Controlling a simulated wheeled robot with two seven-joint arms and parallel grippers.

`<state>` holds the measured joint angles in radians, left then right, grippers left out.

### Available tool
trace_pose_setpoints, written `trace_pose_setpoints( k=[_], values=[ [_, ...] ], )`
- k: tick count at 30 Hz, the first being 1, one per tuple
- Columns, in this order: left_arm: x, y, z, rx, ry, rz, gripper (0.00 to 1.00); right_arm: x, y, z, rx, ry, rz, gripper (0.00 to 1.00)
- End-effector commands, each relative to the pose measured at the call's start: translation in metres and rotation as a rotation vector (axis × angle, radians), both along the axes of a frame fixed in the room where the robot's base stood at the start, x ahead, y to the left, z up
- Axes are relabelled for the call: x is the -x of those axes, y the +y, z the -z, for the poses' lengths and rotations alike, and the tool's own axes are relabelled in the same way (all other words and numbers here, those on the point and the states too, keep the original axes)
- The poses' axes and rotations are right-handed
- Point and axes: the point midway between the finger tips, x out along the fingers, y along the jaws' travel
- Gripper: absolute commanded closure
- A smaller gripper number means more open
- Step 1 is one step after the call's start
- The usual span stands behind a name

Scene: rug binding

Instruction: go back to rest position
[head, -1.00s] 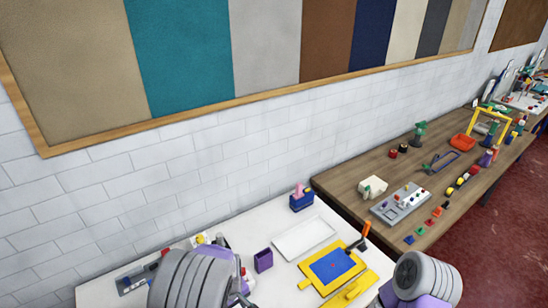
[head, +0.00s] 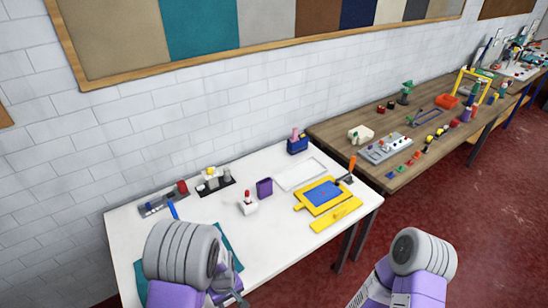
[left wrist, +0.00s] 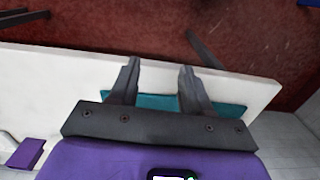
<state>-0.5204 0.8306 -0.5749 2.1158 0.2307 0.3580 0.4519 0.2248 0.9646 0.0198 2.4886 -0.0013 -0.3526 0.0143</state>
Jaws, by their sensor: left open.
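My left gripper (head: 230,288) is at the bottom of the head view, by the front edge of the white table (head: 275,242), partly hidden by my own arm. In the left wrist view the left gripper (left wrist: 160,68) has its two fingers apart with nothing between them. A teal cloth (left wrist: 155,102) lies on the table beyond and below the fingers; it also shows in the head view (head: 230,240), partly covered by my arm. My right arm (head: 420,262) is at the lower right over the red floor, and its gripper is not in view.
The white table holds a yellow frame with a blue panel (head: 323,194), a yellow bar (head: 336,215), a white tray (head: 300,173), a purple cup (head: 264,188) and a red-topped white block (head: 248,204). A wooden table (head: 405,170) stands right. Red floor (head: 480,220) is open at right.

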Motion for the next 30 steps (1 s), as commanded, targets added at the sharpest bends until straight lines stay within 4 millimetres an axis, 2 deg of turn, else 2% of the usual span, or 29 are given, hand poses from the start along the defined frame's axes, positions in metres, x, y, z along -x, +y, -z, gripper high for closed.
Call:
trace_pose_setpoints(
  k=[1,5,8,12,15,21,30],
  values=[
    [0.010,0.004,0.022,0.009,0.012,0.015,0.52,0.000,0.000,0.011,0.000,0.001,0.000,0.06],
    [0.033,0.007,0.066,0.041,0.025,0.077,0.52,0.001,0.000,0.029,0.000,0.002,-0.001,0.06],
    [0.056,0.006,0.106,0.085,0.027,0.134,0.52,0.002,0.000,0.049,-0.001,0.003,-0.001,0.06],
    [0.094,-0.007,0.162,0.186,-0.002,0.225,0.52,0.002,0.000,0.081,-0.001,0.003,-0.001,0.06],
    [0.112,-0.021,0.184,0.255,-0.046,0.274,0.52,0.002,0.000,0.098,0.000,0.002,-0.001,0.06],
    [0.126,-0.039,0.198,0.334,-0.121,0.319,0.52,0.002,0.000,0.113,-0.001,0.003,-0.001,0.06],
    [0.126,-0.041,0.198,0.342,-0.133,0.325,0.52,0.002,0.000,0.114,-0.001,0.003,-0.001,0.06]
  ],
)
